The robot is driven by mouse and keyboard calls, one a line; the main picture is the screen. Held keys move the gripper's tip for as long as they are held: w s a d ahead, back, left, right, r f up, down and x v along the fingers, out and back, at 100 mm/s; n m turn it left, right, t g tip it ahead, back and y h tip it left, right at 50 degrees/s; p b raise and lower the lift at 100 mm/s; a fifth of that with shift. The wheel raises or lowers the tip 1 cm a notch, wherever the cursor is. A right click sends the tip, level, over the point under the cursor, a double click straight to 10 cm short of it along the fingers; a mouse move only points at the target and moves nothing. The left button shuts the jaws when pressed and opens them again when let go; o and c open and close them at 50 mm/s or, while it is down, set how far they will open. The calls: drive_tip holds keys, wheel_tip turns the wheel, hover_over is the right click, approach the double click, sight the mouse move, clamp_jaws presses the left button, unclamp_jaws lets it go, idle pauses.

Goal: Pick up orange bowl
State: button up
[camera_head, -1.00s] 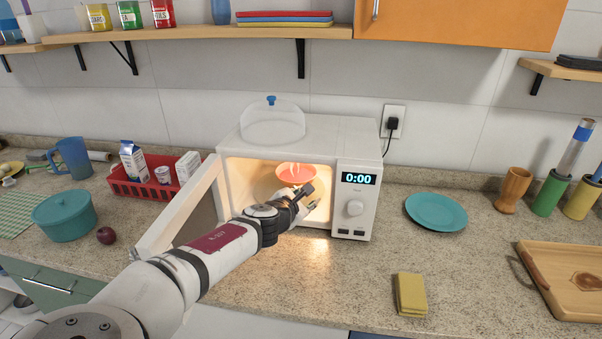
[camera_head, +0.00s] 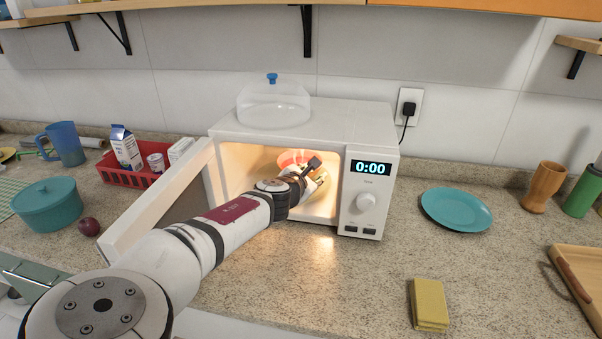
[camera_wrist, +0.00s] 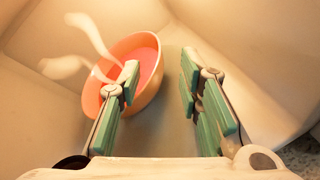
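The orange bowl (camera_head: 287,157) is inside the lit, open microwave (camera_head: 228,140), partly hidden by my wrist and gripper. In the wrist view the bowl (camera_wrist: 150,55) is at upper left, looking tilted in the picture, with white wisps like steam over it. My gripper (camera_head: 318,172) reaches into the microwave from the front. In the wrist view my gripper (camera_wrist: 160,78) is open, its two green-padded fingers apart. The left fingertip overlaps the bowl's inside and the right one is beyond its rim, so the near rim shows between them. I cannot tell whether either finger touches it.
The microwave door (camera_head: 160,200) stands open left of my arm. A clear dome lid (camera_head: 273,105) sits on top of the microwave. The counter before the microwave is mostly clear.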

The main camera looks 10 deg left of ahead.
sight(317, 170)
drive_tip(key=shift+b+x, duration=2.1)
drive_tip(key=shift+x, duration=0.75)
drive_tip(key=shift+r, duration=0.1)
clamp_jaws()
